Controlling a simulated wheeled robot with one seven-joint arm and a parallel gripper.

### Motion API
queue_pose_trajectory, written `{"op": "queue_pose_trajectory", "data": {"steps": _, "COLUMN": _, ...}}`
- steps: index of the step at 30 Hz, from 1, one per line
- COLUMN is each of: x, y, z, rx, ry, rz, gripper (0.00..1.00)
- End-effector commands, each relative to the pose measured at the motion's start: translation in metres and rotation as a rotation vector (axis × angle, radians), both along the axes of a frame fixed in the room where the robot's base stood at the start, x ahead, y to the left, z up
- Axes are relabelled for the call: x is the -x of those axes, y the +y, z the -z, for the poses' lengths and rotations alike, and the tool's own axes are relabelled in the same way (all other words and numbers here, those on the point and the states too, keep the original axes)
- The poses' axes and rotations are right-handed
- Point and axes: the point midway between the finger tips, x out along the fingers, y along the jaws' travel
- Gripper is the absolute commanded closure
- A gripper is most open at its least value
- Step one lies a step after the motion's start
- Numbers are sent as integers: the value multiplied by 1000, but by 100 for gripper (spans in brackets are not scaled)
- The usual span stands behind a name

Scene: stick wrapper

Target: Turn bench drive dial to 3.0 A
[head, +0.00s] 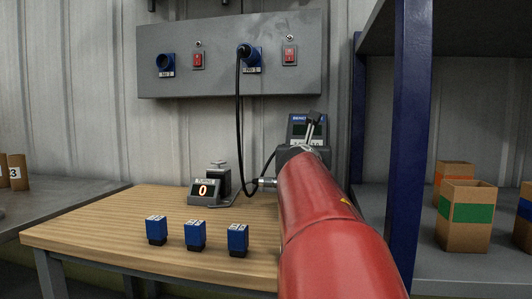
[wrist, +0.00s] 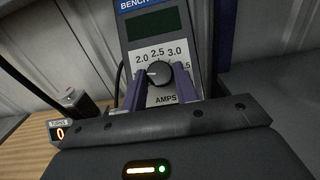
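The bench drive (head: 298,129) stands at the table's back right in the head view, partly hidden by my red arm. In the wrist view its panel (wrist: 157,48) shows a dark, blank display and a round dark dial (wrist: 158,73) above the word AMPS. The labels 2.0, 2.5 and 3.0 show around the dial; another at the right is partly hidden by a finger. A white mark on the dial sits on its left side. My gripper (wrist: 159,78) has its purple fingers apart, one on each side of the dial. Contact is not clear. In the head view the fingers are hidden.
A small meter reading 0 (head: 204,191) stands left of the drive. Several blue blocks (head: 195,234) sit at the table's front. A black cable (head: 239,120) hangs from the wall panel (head: 222,70). A blue shelf post (head: 408,130) stands close right of my arm.

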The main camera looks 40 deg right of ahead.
Motion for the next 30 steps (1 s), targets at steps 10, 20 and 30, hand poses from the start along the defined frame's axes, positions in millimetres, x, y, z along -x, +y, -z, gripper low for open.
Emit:
{"op": "queue_pose_trajectory", "data": {"steps": 10, "x": 0, "y": 0, "z": 1, "rx": -9, "ry": -12, "rz": 11, "gripper": 93}}
{"op": "queue_pose_trajectory", "data": {"steps": 20, "x": -3, "y": 2, "z": 3, "rx": -97, "ry": -125, "rz": 108, "gripper": 93}}
{"op": "queue_pose_trajectory", "data": {"steps": 30, "x": -7, "y": 4, "z": -1, "rx": -261, "ry": -325, "rz": 290, "gripper": 93}}
